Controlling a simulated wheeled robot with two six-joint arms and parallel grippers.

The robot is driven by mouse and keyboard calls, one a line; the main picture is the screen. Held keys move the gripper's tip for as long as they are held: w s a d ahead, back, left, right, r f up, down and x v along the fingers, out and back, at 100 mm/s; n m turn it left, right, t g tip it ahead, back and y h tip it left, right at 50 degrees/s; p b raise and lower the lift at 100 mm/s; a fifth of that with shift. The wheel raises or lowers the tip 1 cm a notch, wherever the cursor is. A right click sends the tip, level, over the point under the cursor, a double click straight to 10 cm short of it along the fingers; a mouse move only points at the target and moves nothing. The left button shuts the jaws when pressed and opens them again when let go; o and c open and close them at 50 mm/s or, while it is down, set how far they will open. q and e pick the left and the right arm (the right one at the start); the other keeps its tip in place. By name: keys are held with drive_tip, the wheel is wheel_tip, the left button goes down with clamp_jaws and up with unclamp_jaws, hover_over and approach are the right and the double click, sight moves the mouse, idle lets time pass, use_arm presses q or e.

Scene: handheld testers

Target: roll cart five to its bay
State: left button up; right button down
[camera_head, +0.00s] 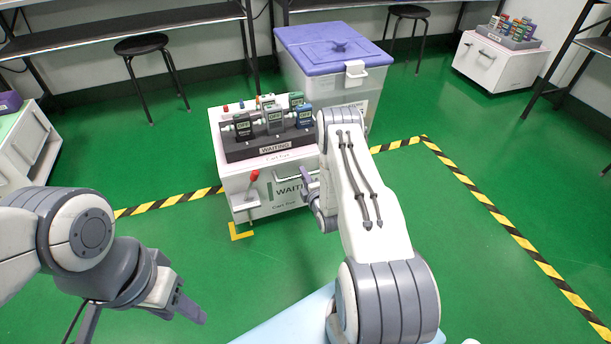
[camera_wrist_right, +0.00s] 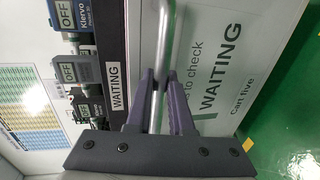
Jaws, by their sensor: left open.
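Cart five (camera_head: 237,184) is a white cart with a grey rack of several testers (camera_head: 272,123) on top. Its front panel reads "WAITING" and "Cart five"; a second "WAITING" plate is on the rack. A red-knobbed lever (camera_head: 254,177) is at its front left. My right gripper (camera_wrist_right: 161,75) is at the cart's front, its fingers either side of the metal handle bar (camera_wrist_right: 159,105) and close against it. The right arm hides part of the cart's right side in the head view. My left gripper (camera_head: 186,300) is open and empty, low at the left, away from the cart.
Black-yellow floor tape (camera_head: 480,195) runs behind the cart and down the right. A yellow corner mark (camera_head: 240,232) is by the cart's front left. A purple-lidded bin (camera_head: 330,45) stands close behind it. Another cart (camera_head: 492,62) is back right. Green floor right is clear.

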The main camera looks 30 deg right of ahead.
drive_tip(key=shift+s+a+f, duration=0.2)
drive_tip(key=shift+a, duration=0.05)
drive_tip(key=c, duration=1)
unclamp_jaws()
drive_tip(key=shift+o, duration=0.9)
drive_tip(key=shift+d+r, duration=0.1)
drive_tip(key=shift+r, duration=0.05)
drive_tip(key=p+v, duration=0.4)
drive_tip(key=v, duration=0.6)
drive_tip(key=shift+s, duration=0.2)
drive_tip(key=shift+w+r, duration=0.1)
